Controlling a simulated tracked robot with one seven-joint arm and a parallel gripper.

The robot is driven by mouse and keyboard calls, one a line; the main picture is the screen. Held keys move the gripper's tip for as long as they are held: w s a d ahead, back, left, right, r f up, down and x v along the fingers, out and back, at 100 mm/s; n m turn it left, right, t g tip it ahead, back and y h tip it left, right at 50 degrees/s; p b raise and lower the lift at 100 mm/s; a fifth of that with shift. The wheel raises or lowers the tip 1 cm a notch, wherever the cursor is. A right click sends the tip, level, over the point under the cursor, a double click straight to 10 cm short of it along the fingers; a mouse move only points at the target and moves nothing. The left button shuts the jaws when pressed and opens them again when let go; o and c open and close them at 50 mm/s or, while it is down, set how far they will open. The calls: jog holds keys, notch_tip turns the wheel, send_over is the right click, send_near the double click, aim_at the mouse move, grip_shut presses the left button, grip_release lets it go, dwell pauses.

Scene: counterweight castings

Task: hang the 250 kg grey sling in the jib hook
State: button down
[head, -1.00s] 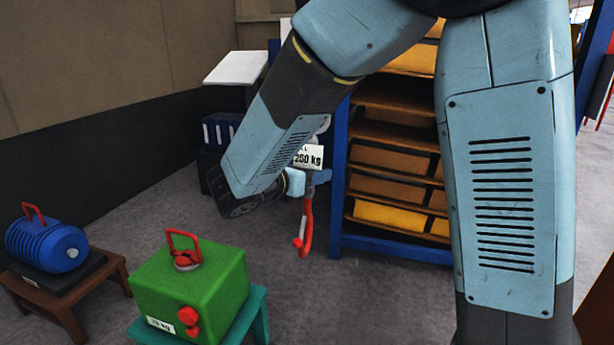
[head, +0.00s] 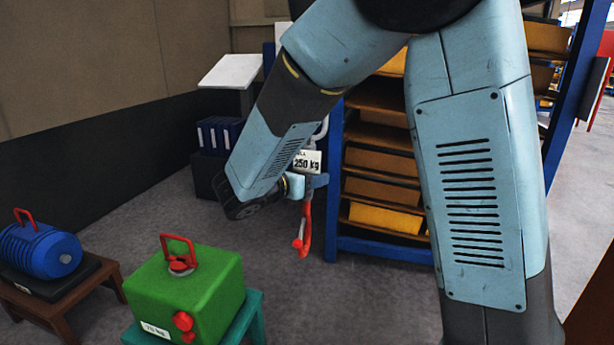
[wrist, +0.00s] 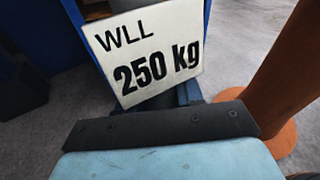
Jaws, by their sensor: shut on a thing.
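My gripper (head: 312,182) is in the middle of the head view, partly hidden by my forearm, and is shut on the grey sling. The sling's grey upper loop (head: 322,131) shows just above a white tag (head: 307,163) reading 250 kg. A red hook (head: 303,232) hangs below the gripper, clear of the floor. In the wrist view the tag (wrist: 145,50) reads WLL 250 kg and stands close beyond my dark gripper edge (wrist: 165,126). It hides most of the sling. I cannot make out the jib hook in either view.
A blue-framed shelf (head: 380,165) stands behind my gripper. An orange post (wrist: 285,85) with a round foot rises at right in the wrist view.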

jog(key=shift+w+d+f, duration=0.1)
jog(key=shift+w+f, duration=0.1)
jog(key=shift+f, duration=0.5)
jog(key=shift+w+f, duration=0.15)
jog(key=shift+f, duration=0.65)
jog(key=c, duration=0.6)
grip_release()
jog(key=shift+c, duration=0.2)
